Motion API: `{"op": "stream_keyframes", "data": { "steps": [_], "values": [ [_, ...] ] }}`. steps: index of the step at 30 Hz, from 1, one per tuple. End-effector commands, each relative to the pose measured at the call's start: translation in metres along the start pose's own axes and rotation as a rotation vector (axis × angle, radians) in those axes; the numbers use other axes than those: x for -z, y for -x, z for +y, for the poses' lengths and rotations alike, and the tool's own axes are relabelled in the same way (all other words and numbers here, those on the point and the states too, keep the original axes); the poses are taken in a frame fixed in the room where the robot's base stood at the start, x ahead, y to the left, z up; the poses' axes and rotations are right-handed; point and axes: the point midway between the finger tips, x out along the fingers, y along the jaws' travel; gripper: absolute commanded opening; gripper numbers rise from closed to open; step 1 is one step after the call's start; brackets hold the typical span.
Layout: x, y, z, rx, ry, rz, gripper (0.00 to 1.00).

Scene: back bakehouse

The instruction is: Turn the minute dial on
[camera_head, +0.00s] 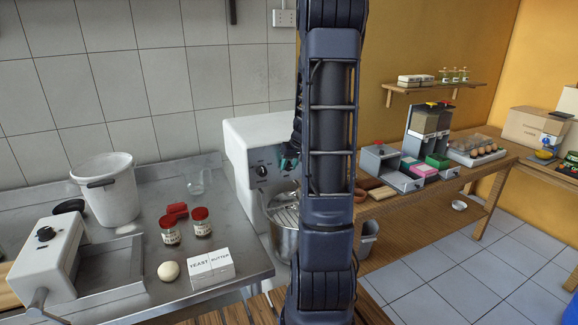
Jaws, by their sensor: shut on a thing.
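A white mixer (237,140) stands behind my arm, with a control panel on its front. A black round dial (262,171) shows bare on the panel's left part; I cannot read its marking. My gripper (290,160), dark with a teal part, is at the panel just right of that dial. It is shut at the place of a second dial, which I take for the minute dial. The jaws and my arm hide that dial, so its setting cannot be seen.
A steel mixing bowl (284,243) sits below the panel. The steel counter (130,302) at left carries a white bucket (108,192), red-lidded jars (201,222), a dough ball (168,271) and a label box (211,270). A wooden table (405,215) with dispensers stands at right.

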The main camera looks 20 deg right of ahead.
Motion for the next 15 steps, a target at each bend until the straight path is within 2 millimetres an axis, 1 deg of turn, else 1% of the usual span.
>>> {"op": "stream_keyframes", "data": {
  "steps": [15],
  "values": [
    [0.0005,-0.0009,0.0072,0.350,-0.147,0.002,0.11]
  ]
}}
